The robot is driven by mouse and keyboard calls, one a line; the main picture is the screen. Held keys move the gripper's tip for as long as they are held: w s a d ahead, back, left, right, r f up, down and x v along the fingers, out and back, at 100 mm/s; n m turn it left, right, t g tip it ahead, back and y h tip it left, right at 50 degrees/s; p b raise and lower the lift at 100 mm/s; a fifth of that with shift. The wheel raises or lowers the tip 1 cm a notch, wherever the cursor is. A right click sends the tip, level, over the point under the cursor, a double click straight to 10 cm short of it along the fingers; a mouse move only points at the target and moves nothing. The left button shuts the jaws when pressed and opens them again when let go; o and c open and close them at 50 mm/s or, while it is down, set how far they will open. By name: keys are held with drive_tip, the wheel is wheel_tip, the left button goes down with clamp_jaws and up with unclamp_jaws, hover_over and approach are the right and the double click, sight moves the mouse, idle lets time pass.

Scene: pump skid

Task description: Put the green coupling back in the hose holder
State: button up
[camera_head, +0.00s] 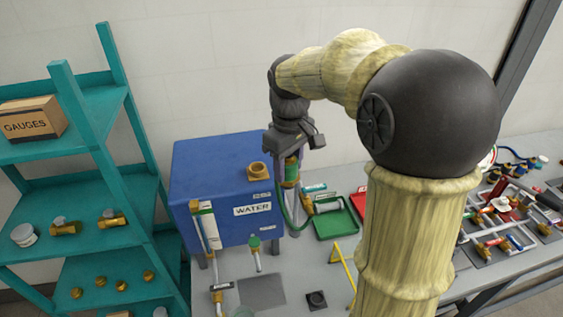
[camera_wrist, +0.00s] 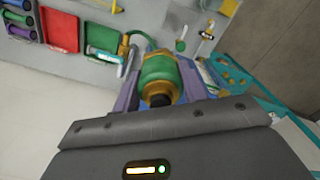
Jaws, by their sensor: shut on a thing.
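The green coupling (camera_head: 292,170), with brass ends, is between the jaws of my gripper (camera_head: 289,168), just right of the blue water tank. In the wrist view the coupling (camera_wrist: 160,72) fills the space between the fingers, with a dark opening in its brass end towards the camera. My gripper (camera_wrist: 160,85) is shut on it. A green hose (camera_head: 284,212) hangs in a loop below the coupling; it also shows in the wrist view (camera_wrist: 137,34). I cannot tell which fixture is the hose holder.
The blue tank (camera_head: 212,180) has a brass port (camera_head: 259,170) on top. Green (camera_head: 334,224) and red trays lie right of it on the bench. A yellow stand (camera_head: 343,265) and black socket (camera_head: 317,299) are in front. A teal shelf (camera_head: 75,213) stands left.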

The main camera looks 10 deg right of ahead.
drive_tip(key=shift+s+d+f+b, duration=0.15)
drive_tip(key=shift+s+b, duration=0.1)
drive_tip(key=shift+s, duration=0.15)
drive_tip(key=shift+s+d+f+b, duration=0.1)
drive_tip(key=shift+s+d+b, duration=0.1)
drive_tip(key=shift+s, duration=0.2)
drive_tip(key=s+d+f+b, duration=0.2)
drive_tip(key=f+b, duration=0.7)
drive_tip(key=f, duration=0.3)
drive_tip(key=s+d+f+b, duration=0.3)
drive_tip(key=f+b, duration=0.6)
drive_tip(key=f, duration=0.4)
drive_tip(key=s+d+f+b, duration=0.2)
drive_tip(key=s+f+b, duration=0.1)
drive_tip(key=f+b, duration=0.7)
wheel_tip(320, 180, down, 4)
drive_tip(key=shift+d+r, duration=0.25)
drive_tip(key=shift+d, duration=0.1)
